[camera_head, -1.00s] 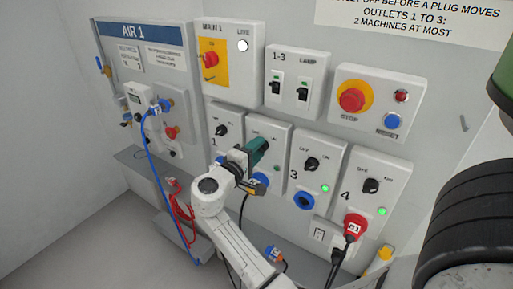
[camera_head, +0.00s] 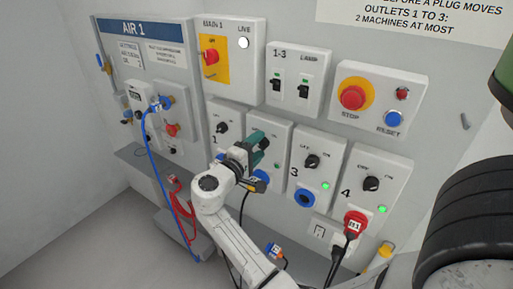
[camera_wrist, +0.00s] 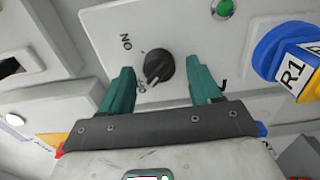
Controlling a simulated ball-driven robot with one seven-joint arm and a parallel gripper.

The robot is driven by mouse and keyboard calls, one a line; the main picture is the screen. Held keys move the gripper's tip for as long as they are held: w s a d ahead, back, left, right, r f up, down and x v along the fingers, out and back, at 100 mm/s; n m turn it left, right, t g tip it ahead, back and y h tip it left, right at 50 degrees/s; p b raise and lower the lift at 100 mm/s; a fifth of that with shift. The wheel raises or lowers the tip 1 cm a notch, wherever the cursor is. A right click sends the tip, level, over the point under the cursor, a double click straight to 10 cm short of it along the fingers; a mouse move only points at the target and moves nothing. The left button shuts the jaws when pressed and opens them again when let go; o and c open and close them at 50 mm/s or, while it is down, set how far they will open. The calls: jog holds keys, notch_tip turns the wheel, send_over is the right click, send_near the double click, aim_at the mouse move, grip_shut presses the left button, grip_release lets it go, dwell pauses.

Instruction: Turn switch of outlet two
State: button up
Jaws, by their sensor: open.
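The outlet two box (camera_head: 281,133) is in the lower row in the head view, largely covered by my arm. Its black rotary switch (camera_wrist: 158,69) shows in the wrist view, with the white mark at its lower-left, by the partly hidden OFF label. My gripper (camera_wrist: 160,86) is open, one teal finger on each side of the knob, with visible gaps to it. In the head view my gripper (camera_head: 257,148) is in front of the box and hides the switch. A green lamp (camera_wrist: 223,8) and a blue plug (camera_wrist: 290,62) tagged R1 are on this box.
Outlet three (camera_head: 313,161) and outlet four (camera_head: 371,184) are to the right, with lit green lamps. A red plug (camera_head: 355,224) is in outlet four. The red stop button (camera_head: 353,97) is above. A blue hose (camera_head: 165,180) hangs at left.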

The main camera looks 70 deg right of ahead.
jog(key=b+v, duration=0.2)
jog(key=v, duration=0.8)
jog(key=shift+a+b, duration=0.35)
jog(key=shift+a, duration=0.05)
jog(key=s+a+f+n+t+y, duration=0.15)
jog(key=s+a+f+y, duration=0.3)
jog(key=f, duration=0.55)
jog(key=s+a+f+m+t+y, duration=0.1)
jog(key=s+a+f+t+y, duration=0.3)
jog(key=f, duration=0.5)
jog(key=s+a+f+y, duration=0.3)
jog(key=a+y, duration=0.1)
jog(key=a, duration=0.2)
jog(key=s+a+f+n+y, duration=0.1)
jog(key=s+a+f+y, duration=0.2)
jog(key=a, duration=0.4)
jog(key=shift+y, duration=0.85)
